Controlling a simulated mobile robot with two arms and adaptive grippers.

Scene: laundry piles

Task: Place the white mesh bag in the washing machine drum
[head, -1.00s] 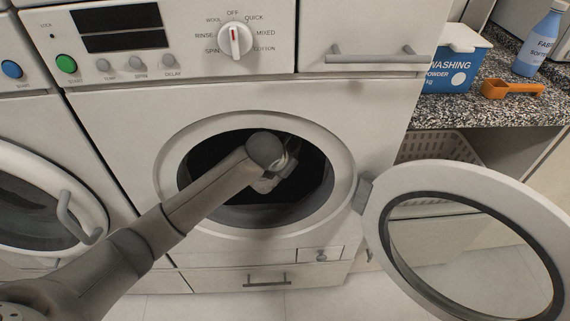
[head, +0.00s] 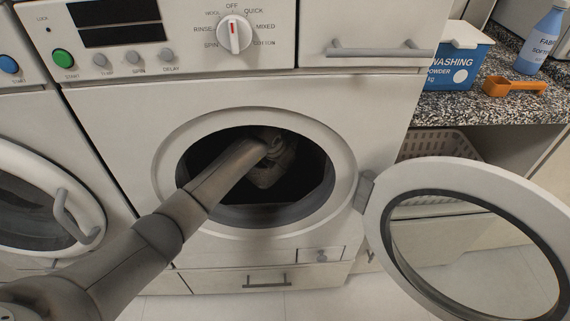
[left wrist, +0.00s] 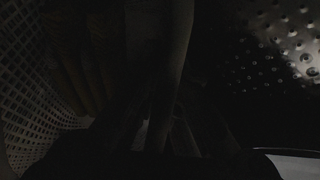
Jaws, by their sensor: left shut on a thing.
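The washing machine drum (head: 310,192) is a dark hollow behind the round opening of the white middle machine. My left arm reaches through that opening in the head view. My left gripper (head: 268,176) is inside, dim and partly hidden by my own arm. The left wrist view is very dark, with the perforated drum wall at upper right. A pale grid-patterned surface, which looks like the white mesh bag (left wrist: 32,85), fills its left side, with dark folds beside it. My left gripper is shut on the bag; the grip point is too dark to make out. My right gripper is not seen.
The machine's round door (head: 375,225) stands open to the right. A neighbouring washer (head: 45,165) is shut at left. A washing powder box (head: 458,62), an orange scoop (head: 515,86) and a blue softener bottle (head: 541,40) are on the counter. A basket (head: 437,145) is below.

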